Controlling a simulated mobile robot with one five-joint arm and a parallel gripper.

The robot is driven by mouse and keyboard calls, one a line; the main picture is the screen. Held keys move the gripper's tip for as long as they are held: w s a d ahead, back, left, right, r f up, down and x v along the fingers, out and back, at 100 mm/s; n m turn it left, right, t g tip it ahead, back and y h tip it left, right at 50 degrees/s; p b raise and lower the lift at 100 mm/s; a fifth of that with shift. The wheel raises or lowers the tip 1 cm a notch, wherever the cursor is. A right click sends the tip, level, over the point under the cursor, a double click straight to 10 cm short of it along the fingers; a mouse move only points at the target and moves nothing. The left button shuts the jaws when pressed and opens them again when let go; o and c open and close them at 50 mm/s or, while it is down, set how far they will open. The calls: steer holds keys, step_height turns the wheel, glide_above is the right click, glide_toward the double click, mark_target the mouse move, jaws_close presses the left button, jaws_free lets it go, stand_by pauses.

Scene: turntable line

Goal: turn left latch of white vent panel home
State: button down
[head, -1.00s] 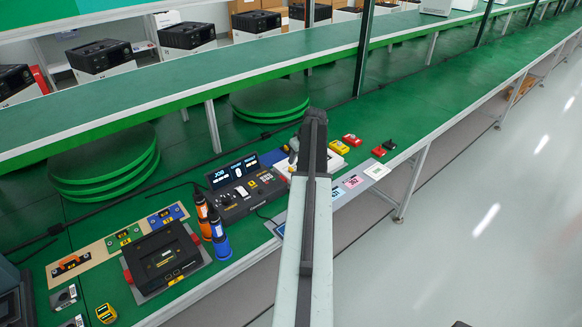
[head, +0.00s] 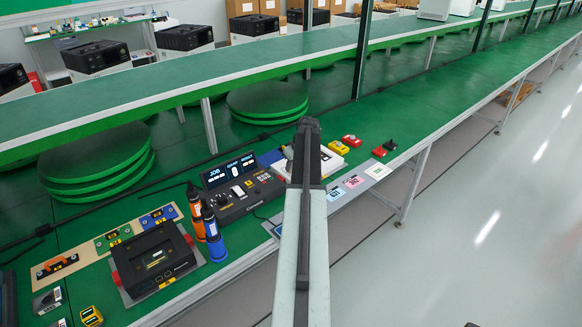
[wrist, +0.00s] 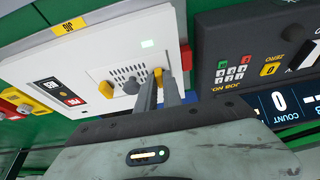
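The white vent panel (wrist: 118,55) fills the upper middle of the wrist view, with vent holes, a grey knob (wrist: 131,87) and two yellow latches. One latch (wrist: 106,90) is clear of my gripper, at the picture's left. The other latch (wrist: 158,75), on the console side, shows between the fingertips of my gripper (wrist: 158,88). The fingers are close together, one on each side of it; whether they press on it I cannot tell. In the head view my arm hides part of the white panel (head: 329,161).
A dark console (wrist: 250,50) with keys and a display adjoins the panel; it is also in the head view (head: 238,188). Two bottles (head: 205,225) and a black box (head: 153,260) stand further left. Red pieces (head: 352,140) lie beyond the panel.

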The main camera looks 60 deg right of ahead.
steer(key=shift+w+a+m, duration=0.1)
steer(key=shift+a+m, duration=0.05)
steer(key=shift+m, duration=0.35)
steer(key=shift+m+h, duration=0.3)
steer(key=m+h, duration=0.1)
steer(key=m, duration=0.2)
steer(key=shift+w+a+g, duration=0.1)
steer(key=shift+a+g, duration=0.05)
steer(key=shift+g, duration=0.25)
steer(key=m, duration=0.2)
steer(key=m+g+h, duration=0.1)
steer(key=m, duration=0.1)
steer(key=shift+w+m+g, duration=0.2)
steer(key=shift+m+g, duration=0.1)
steer(key=shift+m, duration=0.1)
steer(key=shift+a, duration=0.1)
steer(key=c, duration=1.5)
jaws_free()
